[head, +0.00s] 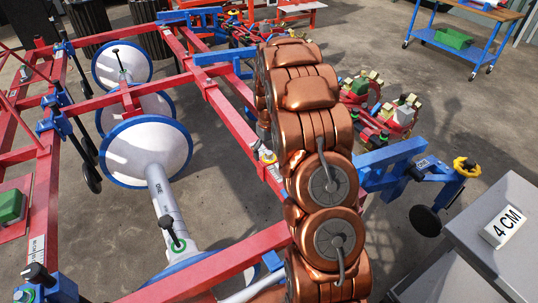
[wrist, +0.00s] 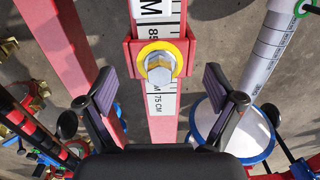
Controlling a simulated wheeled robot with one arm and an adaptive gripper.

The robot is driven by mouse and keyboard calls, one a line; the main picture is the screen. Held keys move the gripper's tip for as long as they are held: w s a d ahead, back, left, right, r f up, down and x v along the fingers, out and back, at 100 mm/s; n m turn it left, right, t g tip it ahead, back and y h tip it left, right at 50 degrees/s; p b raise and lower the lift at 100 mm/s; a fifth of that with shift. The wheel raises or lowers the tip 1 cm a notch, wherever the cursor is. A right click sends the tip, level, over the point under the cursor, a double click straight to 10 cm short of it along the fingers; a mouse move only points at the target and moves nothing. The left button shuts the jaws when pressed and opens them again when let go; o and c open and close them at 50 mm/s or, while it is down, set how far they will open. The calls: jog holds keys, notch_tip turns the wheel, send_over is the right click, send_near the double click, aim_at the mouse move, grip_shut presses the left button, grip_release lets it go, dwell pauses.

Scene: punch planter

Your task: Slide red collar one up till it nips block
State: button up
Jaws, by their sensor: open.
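In the wrist view, a red collar (wrist: 133,53) sits around a red bar with a white centimetre scale (wrist: 161,103). A silver hex bolt head (wrist: 159,66) in a yellow ring is on the collar's face. Marks near 75 CM and 85 show below and above it. My gripper (wrist: 158,82) is open, with one dark finger pad on each side of the bar, apart from the collar and holding nothing. In the head view my copper arm covers much of the frame, and my gripper is hidden. I cannot make out a block against the collar.
White discs with blue rims (head: 147,153) stand left of my arm, among red beams (head: 135,92). Blue brackets (head: 393,166) project at the right. Open floor lies beyond, near a blue cart (head: 462,45).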

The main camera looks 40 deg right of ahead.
jog(key=shift+f, duration=0.9)
jog(key=shift+s, duration=0.1)
jog(key=c, duration=0.8)
jog(key=shift+s+a+f+b, duration=0.1)
jog(key=shift+s+a+b, duration=0.1)
jog(key=shift+s, duration=1.7)
jog(key=shift+s+a+b, duration=0.15)
jog(key=shift+s, duration=1.7)
jog(key=shift+c, duration=0.2)
jog(key=o, duration=0.8)
jog(key=shift+o, duration=0.2)
jog(key=shift+w+r, duration=0.1)
jog(key=shift+r, duration=0.1)
notch_tip(320, 180, up, 12)
jog(key=shift+f, duration=0.15)
